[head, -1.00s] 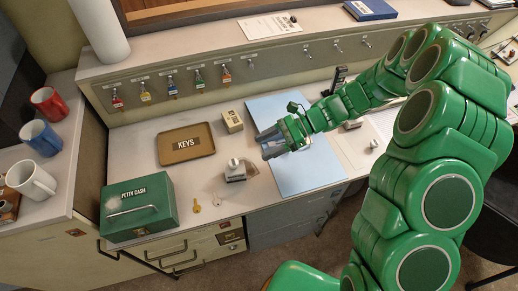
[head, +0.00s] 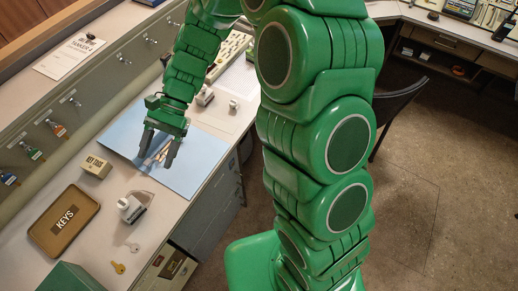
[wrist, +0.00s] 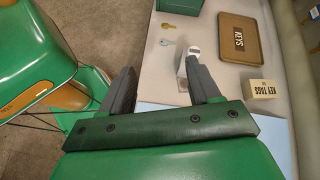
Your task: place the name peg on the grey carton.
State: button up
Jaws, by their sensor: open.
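My gripper (head: 157,151) is open above the blue mat (head: 203,166), with its two dark fingers apart. In the wrist view, my gripper (wrist: 160,75) shows a gap between the fingers, with nothing clearly held. A small whitish upright piece (head: 234,104), possibly the name peg, stands on the desk right of the mat. A small grey block (head: 205,96) sits nearby, beyond my gripper; I cannot tell whether it is the grey carton. No label is readable on either.
A KEY TAGS box (head: 96,167), a KEYS tray (head: 64,222), a silver-and-white stamp-like item (head: 131,207) and a brass key (head: 118,268) lie left of and nearer than the mat. The green cash box (head: 75,278) is at the bottom edge. A key-hook panel backs the desk.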

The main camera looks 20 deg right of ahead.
jog(key=s+d+r+n+t+h, duration=0.1)
jog(key=s+d+r, duration=0.3)
jog(key=d, duration=0.5)
jog(key=s+d+r+n+t+h, duration=0.2)
jog(key=s+d+r+t+h, duration=0.1)
jog(key=s+d, duration=0.4)
jog(key=s+d+r+n+t+h, duration=0.2)
jog(key=s+d+r, duration=0.3)
jog(key=d, duration=0.8)
jog(key=shift+s+t+h, duration=0.25)
jog(key=shift+t+h, duration=0.15)
jog(key=shift+h, duration=0.2)
